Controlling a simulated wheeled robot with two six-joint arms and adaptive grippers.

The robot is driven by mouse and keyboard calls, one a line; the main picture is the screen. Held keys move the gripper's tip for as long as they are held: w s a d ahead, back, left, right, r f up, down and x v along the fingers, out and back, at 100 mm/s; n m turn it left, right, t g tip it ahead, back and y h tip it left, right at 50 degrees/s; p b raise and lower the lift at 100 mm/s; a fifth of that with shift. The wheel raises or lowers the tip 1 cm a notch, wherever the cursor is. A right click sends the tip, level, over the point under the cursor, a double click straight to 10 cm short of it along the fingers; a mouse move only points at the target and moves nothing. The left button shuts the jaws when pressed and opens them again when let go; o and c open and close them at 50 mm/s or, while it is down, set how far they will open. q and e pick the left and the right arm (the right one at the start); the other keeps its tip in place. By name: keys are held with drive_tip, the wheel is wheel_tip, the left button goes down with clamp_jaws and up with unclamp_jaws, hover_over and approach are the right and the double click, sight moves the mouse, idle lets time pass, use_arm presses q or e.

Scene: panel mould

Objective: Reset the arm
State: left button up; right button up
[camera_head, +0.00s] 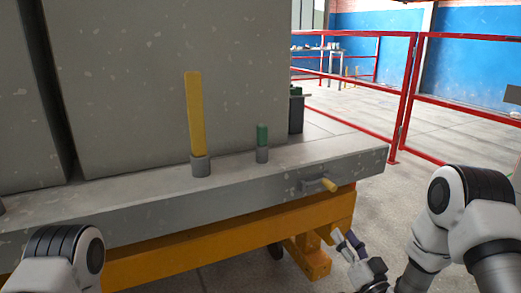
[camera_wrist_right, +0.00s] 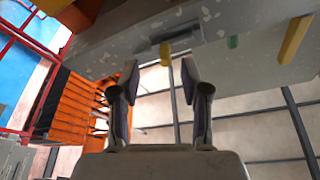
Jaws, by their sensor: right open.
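My right gripper (camera_head: 347,242) is open and empty, low in front of the mould's right end. In the right wrist view its two fingers (camera_wrist_right: 160,78) stand apart with nothing between them. My left arm shows only as a link at the lower left; its gripper is out of view. The grey mould ledge (camera_head: 110,208) runs across the head view on an orange frame (camera_head: 180,255). A small yellow handle (camera_head: 329,185) sticks out of the ledge's front side, above and left of my right gripper. It also shows in the wrist view (camera_wrist_right: 165,54), beyond the fingers.
A tall yellow bar (camera_head: 195,115) and a short green peg (camera_head: 262,136) stand in grey sockets on the ledge, before a large grey block (camera_head: 150,60). Red railings (camera_head: 408,95) stand behind at the right. Bare floor lies between ledge and railings.

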drive_tip(key=s+a+f+n+g+h, duration=0.1)
drive_tip(key=s+a+f+g, duration=0.1)
drive_tip(key=s+f+g, duration=0.75)
drive_tip(key=s+a+f+g+h, duration=0.15)
drive_tip(key=s+f+g, duration=0.25)
drive_tip(key=s+f, duration=1.05)
drive_tip(key=s+d+f+g+h, duration=0.2)
drive_tip(key=s+f+g, duration=0.4)
drive_tip(key=s, duration=0.3)
wheel_tip(320, 180, up, 27)
drive_tip(key=s+n+g+p, duration=0.1)
drive_tip(key=s+p, duration=0.1)
drive_tip(key=p, duration=2.5)
drive_tip(key=shift+s+r+p, duration=0.2)
drive_tip(key=shift+s+p, duration=0.15)
